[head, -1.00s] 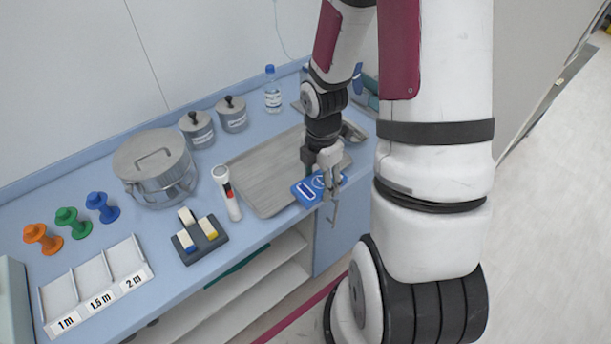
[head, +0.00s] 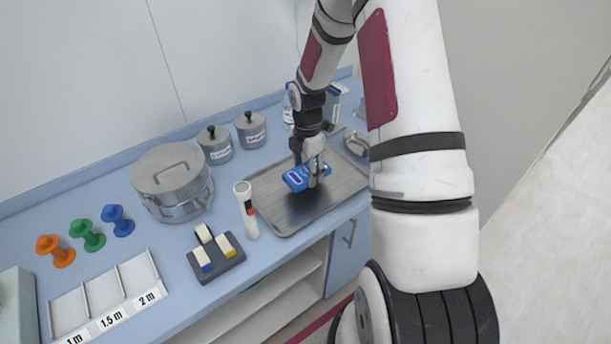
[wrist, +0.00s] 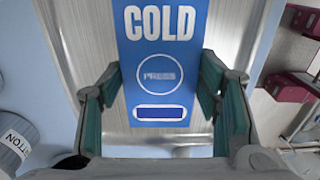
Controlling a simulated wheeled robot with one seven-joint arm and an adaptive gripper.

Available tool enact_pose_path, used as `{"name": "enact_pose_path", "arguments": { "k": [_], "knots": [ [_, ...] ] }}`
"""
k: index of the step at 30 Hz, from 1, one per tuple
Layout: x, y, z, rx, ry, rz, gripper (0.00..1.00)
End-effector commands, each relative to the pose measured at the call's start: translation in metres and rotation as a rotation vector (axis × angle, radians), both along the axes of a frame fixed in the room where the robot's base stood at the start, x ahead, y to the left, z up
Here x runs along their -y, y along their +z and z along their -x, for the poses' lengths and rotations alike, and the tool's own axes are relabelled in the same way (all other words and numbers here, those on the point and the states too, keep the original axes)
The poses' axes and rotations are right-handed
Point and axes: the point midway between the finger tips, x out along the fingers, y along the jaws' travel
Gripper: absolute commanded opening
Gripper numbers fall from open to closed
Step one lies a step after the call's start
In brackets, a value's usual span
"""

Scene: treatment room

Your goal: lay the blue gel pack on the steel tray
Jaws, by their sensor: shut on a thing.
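The blue gel pack (head: 295,180), printed "COLD" in white, is held in my gripper (head: 313,180). In the wrist view the pack (wrist: 160,95) lies between the two teal finger pads of my gripper (wrist: 158,88). The steel tray (head: 290,218) lies flat on the counter, and the pack is over its middle area. The brushed surface of the tray (wrist: 75,25) shows behind the pack in the wrist view. I cannot tell whether the pack touches the tray. My fingers hide part of the pack in the head view.
A lidded steel pot (head: 173,183) and two small canisters (head: 215,146) (head: 250,130) stand behind. A grey steel item (head: 356,144) is at the tray's far right. The tray's near part is bare.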

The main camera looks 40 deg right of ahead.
Motion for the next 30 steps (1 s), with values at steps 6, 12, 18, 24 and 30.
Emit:
{"name": "enact_pose_path", "arguments": {
  "k": [6,12,18,24,30],
  "knots": [
    [0.001,-0.016,-0.007,-0.005,0.0,-0.003,0.2],
    [0.002,-0.035,-0.009,-0.001,-0.001,-0.001,0.2],
    [0.002,-0.036,-0.009,0.001,-0.001,0.0,0.2],
    [0.002,-0.039,-0.009,0.0,-0.001,0.0,0.2],
    [0.002,-0.039,-0.009,0.0,-0.001,0.0,0.78]
  ]
}}
